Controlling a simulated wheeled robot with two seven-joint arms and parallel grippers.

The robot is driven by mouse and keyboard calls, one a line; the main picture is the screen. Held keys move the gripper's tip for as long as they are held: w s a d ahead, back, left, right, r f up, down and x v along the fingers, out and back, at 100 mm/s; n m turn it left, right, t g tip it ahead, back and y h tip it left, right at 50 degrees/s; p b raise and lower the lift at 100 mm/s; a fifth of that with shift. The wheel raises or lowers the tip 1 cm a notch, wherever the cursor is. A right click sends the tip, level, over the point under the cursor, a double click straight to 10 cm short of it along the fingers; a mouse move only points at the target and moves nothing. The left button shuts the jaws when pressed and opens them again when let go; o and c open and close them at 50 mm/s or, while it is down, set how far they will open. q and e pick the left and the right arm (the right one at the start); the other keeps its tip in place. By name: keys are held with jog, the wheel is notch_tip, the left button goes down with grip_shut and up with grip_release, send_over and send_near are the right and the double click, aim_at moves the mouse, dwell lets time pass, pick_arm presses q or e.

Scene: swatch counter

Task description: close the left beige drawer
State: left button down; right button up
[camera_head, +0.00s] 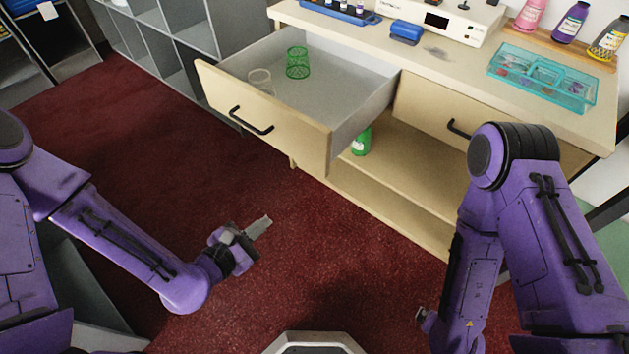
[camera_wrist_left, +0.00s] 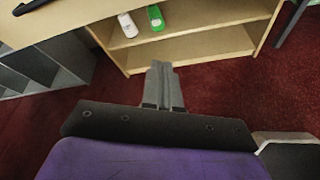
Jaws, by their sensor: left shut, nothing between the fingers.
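The left beige drawer (camera_head: 270,110) is pulled well out of the counter in the head view, with a black bar handle (camera_head: 250,121) on its front. Inside it lie a green mesh cup (camera_head: 297,63) and a clear cup (camera_head: 260,82). My left gripper (camera_head: 258,228) is shut and empty, low over the red floor, in front of and below the drawer, apart from it. In the left wrist view its fingers (camera_wrist_left: 162,85) are together, and the handle (camera_wrist_left: 32,7) shows at the top left. My right gripper (camera_head: 422,316) is mostly hidden beside my right arm.
The right drawer (camera_head: 440,115) is closed. A green bottle (camera_head: 362,141) stands on the shelf below; a white bottle (camera_wrist_left: 128,25) is beside it in the wrist view. A teal tray (camera_head: 545,78) lies on the counter. Grey cubbies (camera_head: 185,35) stand behind left. The floor before the drawer is clear.

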pick_arm(q)
notch_tip(320, 180, up, 6)
jog(key=w+d+n+t+h+b, duration=0.2)
jog(key=d+n+t+h, duration=0.1)
jog(key=n, duration=0.1)
send_near(320, 154)
jog(key=x, duration=0.6)
jog(key=shift+w+d+f, duration=0.1)
jog(key=shift+w+d, duration=0.15)
jog(key=shift+w, duration=0.05)
pick_arm(e)
notch_tip(320, 154, down, 4)
jog(key=shift+r, duration=0.2)
